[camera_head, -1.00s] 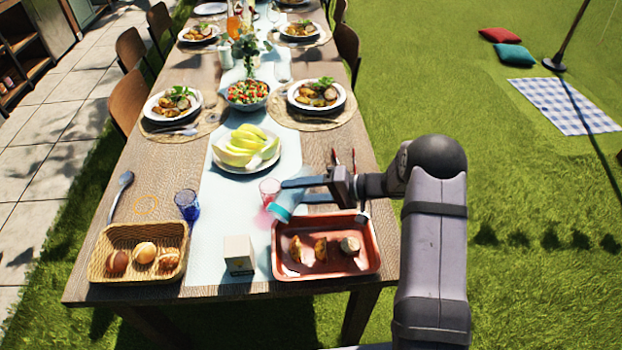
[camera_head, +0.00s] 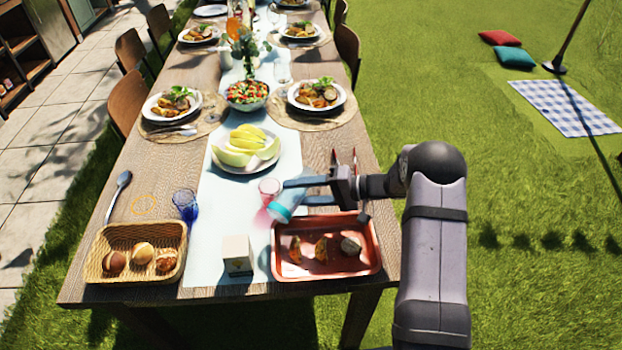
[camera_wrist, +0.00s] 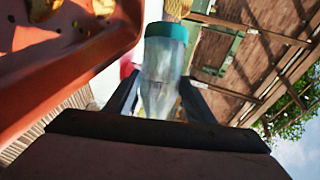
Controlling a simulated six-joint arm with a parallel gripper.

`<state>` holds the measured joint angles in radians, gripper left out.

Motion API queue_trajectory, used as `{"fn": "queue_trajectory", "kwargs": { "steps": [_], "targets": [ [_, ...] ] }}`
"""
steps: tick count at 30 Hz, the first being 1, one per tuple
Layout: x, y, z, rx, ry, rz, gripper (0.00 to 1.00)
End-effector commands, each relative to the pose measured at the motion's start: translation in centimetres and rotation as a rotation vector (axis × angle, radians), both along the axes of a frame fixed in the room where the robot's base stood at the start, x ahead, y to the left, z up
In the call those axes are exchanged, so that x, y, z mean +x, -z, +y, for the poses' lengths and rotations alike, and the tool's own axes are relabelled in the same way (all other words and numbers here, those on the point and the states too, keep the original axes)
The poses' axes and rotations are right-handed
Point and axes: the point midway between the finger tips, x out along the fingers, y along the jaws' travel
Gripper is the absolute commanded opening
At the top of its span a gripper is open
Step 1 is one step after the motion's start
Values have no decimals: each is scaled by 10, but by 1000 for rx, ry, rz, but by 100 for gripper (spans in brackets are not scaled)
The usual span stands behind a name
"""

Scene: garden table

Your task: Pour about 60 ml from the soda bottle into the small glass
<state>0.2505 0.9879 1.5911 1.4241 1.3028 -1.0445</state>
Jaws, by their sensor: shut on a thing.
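My gripper (camera_head: 296,193) is shut on the soda bottle (camera_head: 286,204), a clear bottle with a teal band. The bottle is strongly tilted, above the table just behind the red tray. In the wrist view the bottle (camera_wrist: 160,78) sits between the two fingers (camera_wrist: 158,98), its teal band away from the palm. A small pinkish glass (camera_head: 269,187) stands upright on the runner, just left of the fingers and close to the bottle. A small blue glass (camera_head: 185,202) stands further left. I cannot make out a stream or the level in either glass.
A red tray (camera_head: 374,262) with food lies below the gripper. A white box (camera_head: 237,255) stands left of it, then a bread basket (camera_head: 97,268). A melon plate (camera_head: 219,160) is behind the pinkish glass. Bare runner lies between the two glasses.

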Motion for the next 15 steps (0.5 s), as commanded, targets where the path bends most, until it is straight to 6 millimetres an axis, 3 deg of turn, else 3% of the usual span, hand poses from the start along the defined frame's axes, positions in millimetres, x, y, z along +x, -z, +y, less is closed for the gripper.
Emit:
{"fn": "queue_trajectory", "kwargs": {
  "steps": [15],
  "targets": [
    [1,-5,0,30,0,35,13]
  ]
}}
